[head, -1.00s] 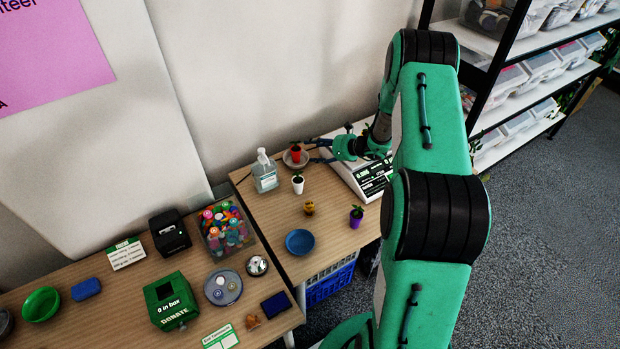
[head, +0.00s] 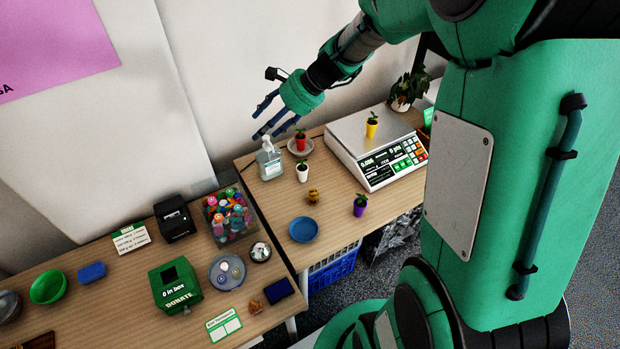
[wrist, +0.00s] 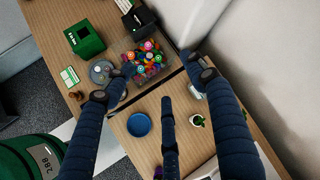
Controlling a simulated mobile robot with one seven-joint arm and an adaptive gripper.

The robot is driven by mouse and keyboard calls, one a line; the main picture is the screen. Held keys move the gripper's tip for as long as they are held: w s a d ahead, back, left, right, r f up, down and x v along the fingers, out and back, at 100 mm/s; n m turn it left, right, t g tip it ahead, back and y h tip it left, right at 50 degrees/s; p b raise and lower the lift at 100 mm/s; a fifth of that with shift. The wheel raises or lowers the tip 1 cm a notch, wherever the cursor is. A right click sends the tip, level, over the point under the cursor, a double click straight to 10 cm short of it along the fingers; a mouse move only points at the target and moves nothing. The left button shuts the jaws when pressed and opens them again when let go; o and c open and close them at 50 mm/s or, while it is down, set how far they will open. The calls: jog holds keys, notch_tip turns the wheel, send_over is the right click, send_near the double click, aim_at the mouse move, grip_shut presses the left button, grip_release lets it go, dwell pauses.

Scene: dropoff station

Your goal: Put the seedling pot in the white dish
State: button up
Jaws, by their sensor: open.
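A red seedling pot (head: 300,143) with a small green plant stands upright in the pale grey-white dish (head: 291,150) at the back of the right table. Other seedling pots are a white one (head: 302,174) just in front, a purple one (head: 360,206) near the front edge and a yellow one (head: 371,130) on the scale. My gripper (head: 262,120) is open and empty, up and left of the red pot, above the sanitizer bottle. In the wrist view its spread fingers (wrist: 165,85) hold nothing. The white pot shows there (wrist: 198,121); the red pot does not show clearly.
The sanitizer bottle (head: 269,162) stands left of the dish. The scale (head: 345,150) is to the right, a blue dish (head: 303,229) and a small yellow-brown figure (head: 313,196) in front. A clear bin of toys (head: 228,215) and a green donation box (head: 176,286) crowd the left table.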

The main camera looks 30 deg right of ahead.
jog(key=s+a+r+n+h, duration=0.1)
jog(key=s+a+r+n, duration=0.15)
jog(key=s, duration=0.25)
jog(key=s+a+r+n+g+h, duration=0.1)
jog(key=s+a+r+n, duration=0.15)
jog(key=s, duration=0.25)
jog(key=s+a+r+n+h, duration=0.1)
jog(key=s+r+n, duration=0.2)
jog(key=s, duration=0.2)
jog(key=s+d+r+n+h, duration=0.1)
jog(key=s+n, duration=0.3)
jog(key=s, duration=0.4)
jog(key=s+r+n+t+h, duration=0.1)
jog(key=s+n, duration=0.3)
jog(key=s, duration=0.4)
jog(key=shift+d+r+t+h, duration=0.3)
jog(key=shift+d+r+h, duration=0.15)
jog(key=shift+h, duration=0.45)
